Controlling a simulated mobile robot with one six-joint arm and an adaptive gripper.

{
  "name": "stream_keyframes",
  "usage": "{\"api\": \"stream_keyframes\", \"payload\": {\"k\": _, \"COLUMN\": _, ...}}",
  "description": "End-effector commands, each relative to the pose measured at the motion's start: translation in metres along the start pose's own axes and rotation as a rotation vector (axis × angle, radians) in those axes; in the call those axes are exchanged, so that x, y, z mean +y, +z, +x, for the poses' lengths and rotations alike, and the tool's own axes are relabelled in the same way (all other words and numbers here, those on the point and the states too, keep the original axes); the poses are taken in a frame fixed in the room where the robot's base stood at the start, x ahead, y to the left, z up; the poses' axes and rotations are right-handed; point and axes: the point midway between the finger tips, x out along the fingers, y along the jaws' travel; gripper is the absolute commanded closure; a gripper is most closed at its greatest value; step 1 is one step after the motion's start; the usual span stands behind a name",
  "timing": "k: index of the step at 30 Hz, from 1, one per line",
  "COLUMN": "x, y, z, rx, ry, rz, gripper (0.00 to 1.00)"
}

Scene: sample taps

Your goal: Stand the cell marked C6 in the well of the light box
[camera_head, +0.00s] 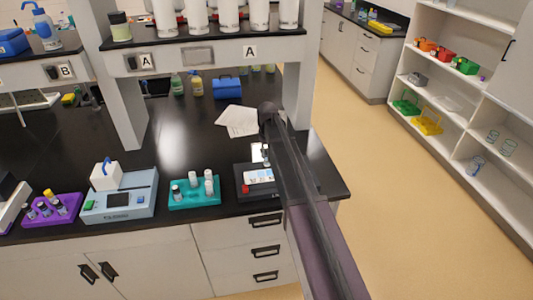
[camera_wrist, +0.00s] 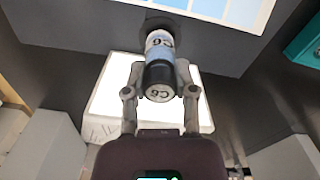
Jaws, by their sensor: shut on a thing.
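The cell's far end meets a dark round spot, which looks like the well, on the dark light box (camera_wrist: 90,32). I cannot tell how deep it sits. In the head view the light box (camera_head: 242,176) is black with a pale panel and a red button, on the bench's right end. My arm hides part of it and most of the gripper there.
A teal rack (camera_head: 180,200) with several vials stands left of the light box. Further left are a pale blue device (camera_head: 133,200) and a purple rack (camera_head: 65,213). Paper (camera_head: 238,121) lies behind. Shelf posts (camera_head: 128,105) rise from the bench.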

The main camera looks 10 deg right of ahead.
Motion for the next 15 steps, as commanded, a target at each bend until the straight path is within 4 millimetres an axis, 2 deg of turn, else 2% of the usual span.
{"api": "stream_keyframes", "payload": {"k": 15, "x": 0.0, "y": 0.0, "z": 0.013, "rx": 0.0, "ry": 0.0, "rz": 0.0, "gripper": 0.95}}
